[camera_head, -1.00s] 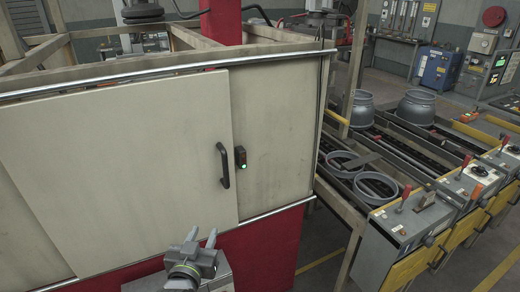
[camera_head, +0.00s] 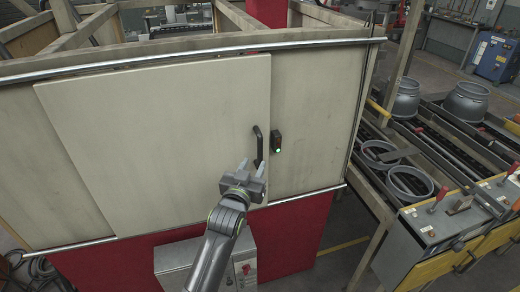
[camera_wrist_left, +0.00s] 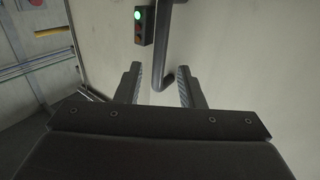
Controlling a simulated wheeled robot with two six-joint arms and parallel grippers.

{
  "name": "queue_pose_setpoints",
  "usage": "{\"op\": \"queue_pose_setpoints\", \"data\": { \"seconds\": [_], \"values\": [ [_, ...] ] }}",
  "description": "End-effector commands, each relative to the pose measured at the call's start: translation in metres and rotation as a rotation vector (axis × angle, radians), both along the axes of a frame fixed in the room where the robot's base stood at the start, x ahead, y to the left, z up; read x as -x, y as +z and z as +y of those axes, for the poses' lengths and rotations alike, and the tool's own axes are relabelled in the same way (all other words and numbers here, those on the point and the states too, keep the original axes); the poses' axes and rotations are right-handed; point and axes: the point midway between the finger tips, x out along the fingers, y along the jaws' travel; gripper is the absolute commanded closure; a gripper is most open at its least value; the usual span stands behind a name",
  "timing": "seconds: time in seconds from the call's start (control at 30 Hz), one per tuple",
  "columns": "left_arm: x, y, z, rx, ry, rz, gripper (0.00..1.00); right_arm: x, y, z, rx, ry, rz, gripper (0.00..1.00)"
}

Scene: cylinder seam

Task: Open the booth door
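The booth door (camera_head: 165,140) is a large cream sliding panel, shut or nearly so against the fixed panel (camera_head: 318,130) on its right. Its black handle (camera_head: 258,146) is upright near the door's right edge. My left gripper (camera_head: 252,168) is open in front of the handle's lower end. In the left wrist view the open fingers (camera_wrist_left: 160,85) point at the door, and the handle (camera_wrist_left: 162,60) shows between and beyond them, its lower end near the right finger. I cannot tell whether they touch. My right gripper is not in view.
A small switch box (camera_head: 276,142) with a green light sits right of the handle, and close to my fingers. A grey control box (camera_head: 240,268) with a red button stands below. Roller conveyors with grey rings (camera_head: 411,184) lie to the right.

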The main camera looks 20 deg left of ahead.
Motion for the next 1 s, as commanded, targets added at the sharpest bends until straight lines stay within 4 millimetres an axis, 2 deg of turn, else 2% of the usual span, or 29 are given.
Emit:
{"op": "queue_pose_setpoints", "data": {
  "seconds": [0.2, 0.5, 0.93, 1.0],
  "values": [
    [-0.034, 0.002, 0.000, -0.002, -0.001, 0.000, 0.65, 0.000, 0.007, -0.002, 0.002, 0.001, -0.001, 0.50],
    [-0.065, 0.000, 0.000, -0.002, 0.000, 0.000, 0.65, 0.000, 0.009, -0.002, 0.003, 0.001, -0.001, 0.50],
    [-0.071, 0.000, 0.001, 0.000, 0.000, 0.000, 0.65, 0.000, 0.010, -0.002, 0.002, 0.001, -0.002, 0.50],
    [-0.071, 0.000, 0.001, 0.000, 0.000, 0.000, 0.74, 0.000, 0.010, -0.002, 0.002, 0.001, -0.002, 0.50]
  ]
}}
